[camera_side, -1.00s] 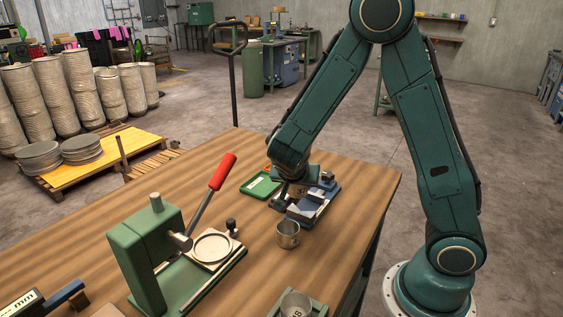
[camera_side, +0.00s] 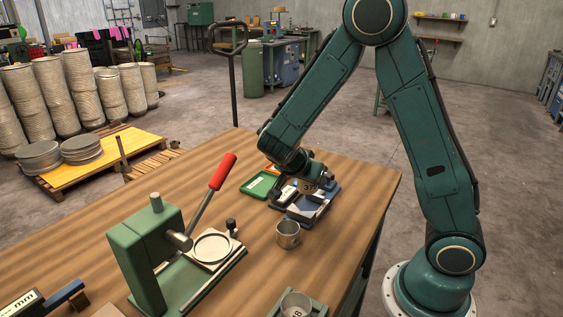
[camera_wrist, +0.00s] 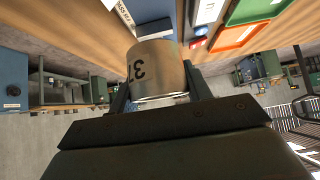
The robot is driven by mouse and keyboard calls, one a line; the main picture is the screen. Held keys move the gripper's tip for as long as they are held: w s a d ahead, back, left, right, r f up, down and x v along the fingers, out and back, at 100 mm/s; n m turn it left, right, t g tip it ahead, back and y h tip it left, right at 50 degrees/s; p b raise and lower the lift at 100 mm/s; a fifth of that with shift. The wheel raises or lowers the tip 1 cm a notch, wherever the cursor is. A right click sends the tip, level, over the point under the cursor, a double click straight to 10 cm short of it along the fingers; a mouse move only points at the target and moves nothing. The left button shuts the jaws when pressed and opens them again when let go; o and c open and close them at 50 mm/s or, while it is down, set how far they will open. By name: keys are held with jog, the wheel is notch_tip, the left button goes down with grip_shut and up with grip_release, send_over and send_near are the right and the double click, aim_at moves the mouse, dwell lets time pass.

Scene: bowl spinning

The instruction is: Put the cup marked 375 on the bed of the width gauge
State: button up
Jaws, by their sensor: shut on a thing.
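The metal cup with 37 visible on its side (camera_side: 308,188) is held in my gripper (camera_side: 311,183), above or beside the blue fixture at the table's far right. In the wrist view the cup (camera_wrist: 155,66) fills the space between the fingers of my gripper (camera_wrist: 158,92), its digits upside down; any third digit is hidden. A device marked "mm" (camera_side: 25,302), with a blue part beside it, is cut off at the lower left and looks like the width gauge. Its bed is not clear. The cup is far from it.
A green press with a red lever (camera_side: 222,171) stands between the cup and the "mm" device. A loose cup (camera_side: 288,234) stands on the table; another (camera_side: 295,305) sits in a green holder. The blue fixture (camera_side: 322,205) and green tray (camera_side: 260,186) are near my gripper.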

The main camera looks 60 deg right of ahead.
jog(key=shift+f, duration=2.7)
jog(key=shift+f, duration=0.25)
jog(key=o, duration=1.1)
jog(key=shift+r, duration=0.2)
jog(key=shift+r, duration=3.8)
